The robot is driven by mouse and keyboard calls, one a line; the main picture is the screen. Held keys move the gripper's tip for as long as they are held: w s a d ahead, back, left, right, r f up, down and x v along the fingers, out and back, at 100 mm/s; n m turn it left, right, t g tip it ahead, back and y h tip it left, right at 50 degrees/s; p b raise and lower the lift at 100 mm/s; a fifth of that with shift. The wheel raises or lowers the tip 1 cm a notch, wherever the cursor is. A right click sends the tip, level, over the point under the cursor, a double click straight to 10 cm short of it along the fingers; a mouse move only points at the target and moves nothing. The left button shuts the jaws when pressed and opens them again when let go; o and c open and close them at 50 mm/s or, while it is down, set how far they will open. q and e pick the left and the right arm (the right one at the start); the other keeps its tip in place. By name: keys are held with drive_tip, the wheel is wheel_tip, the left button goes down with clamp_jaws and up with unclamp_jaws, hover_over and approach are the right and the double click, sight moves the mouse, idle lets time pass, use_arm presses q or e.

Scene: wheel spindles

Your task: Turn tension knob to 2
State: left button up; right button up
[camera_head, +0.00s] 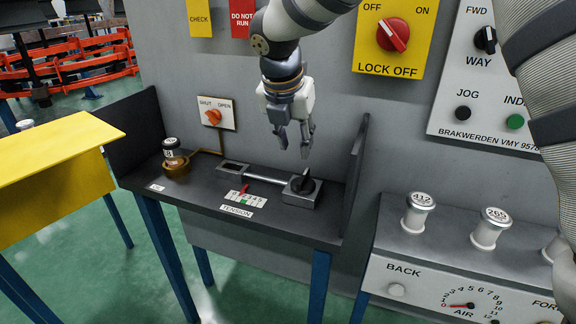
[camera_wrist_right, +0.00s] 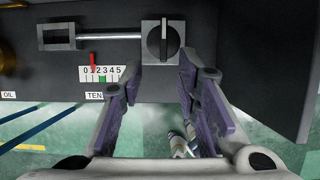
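The tension knob (camera_head: 305,186) is a black knob with a grip bar on a grey block at the right of the dark shelf. In the right wrist view the knob (camera_wrist_right: 163,40) has its bar pointing straight up and down the picture. The tension scale (camera_head: 240,198) runs 0 to 5; in the wrist view its red pointer (camera_wrist_right: 93,62) stands at about 1, left of the green mark (camera_wrist_right: 102,79). My right gripper (camera_head: 296,150) hangs above the knob, fingers down, open and empty. In the wrist view its fingers straddle the space below the knob, apart from it. My left gripper is not in view.
A grey rod joins the knob block to a slotted block (camera_head: 233,169). An oil jar (camera_head: 174,155) stands left on the shelf (camera_head: 146,172). The shelf's right side wall (camera_head: 356,175) rises close to the knob. A lock-off switch (camera_head: 393,35) is on the wall above.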

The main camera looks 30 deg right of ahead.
sight(302, 178)
drive_tip(key=x, duration=0.7)
drive_tip(key=s+x, duration=0.1)
drive_tip(key=x, duration=0.3)
drive_tip(key=shift+a+f+b, duration=0.1)
drive_tip(key=shift+f+b, duration=0.1)
drive_tip(key=shift+b, duration=0.2)
clamp_jaws()
